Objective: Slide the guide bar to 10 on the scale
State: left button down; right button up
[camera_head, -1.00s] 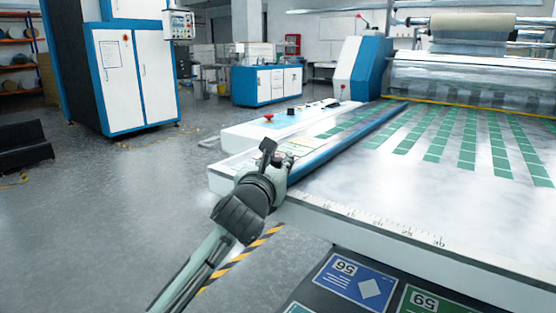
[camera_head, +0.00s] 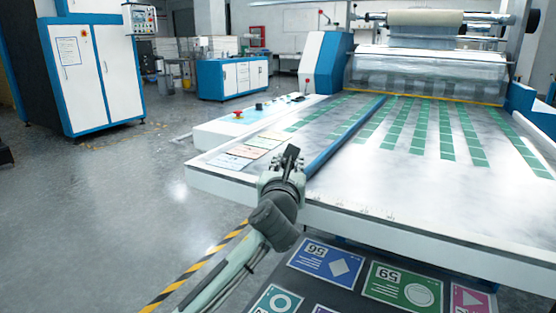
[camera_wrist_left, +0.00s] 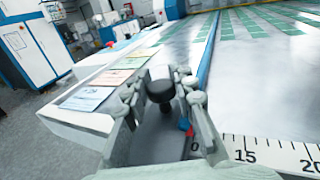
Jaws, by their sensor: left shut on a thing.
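The guide bar (camera_head: 350,132) is a long blue bar running across the white table from the front edge toward the rollers. It also shows in the left wrist view (camera_wrist_left: 207,55). My left gripper (camera_head: 288,165) is at the bar's near end. In the wrist view the left gripper (camera_wrist_left: 160,98) has its fingers either side of a black knob (camera_wrist_left: 160,90) and is shut on it. The scale (camera_wrist_left: 265,155) runs along the front edge, with 15 and 20 readable. A red tip (camera_wrist_left: 189,131) sits just above a partly hidden figure ending in 0, left of 15.
Several coloured cards (camera_head: 250,152) lie on the table left of the bar. Green rectangles (camera_head: 445,130) form rows at its right. A dark surface with numbered cards (camera_head: 325,262) is below the front edge. Grey floor (camera_head: 130,210) is open at the left.

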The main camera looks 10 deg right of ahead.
pick_arm(q)
jog(key=shift+a+f, duration=0.1)
jog(key=c, duration=1.2)
grip_release()
jog(key=v, duration=1.2)
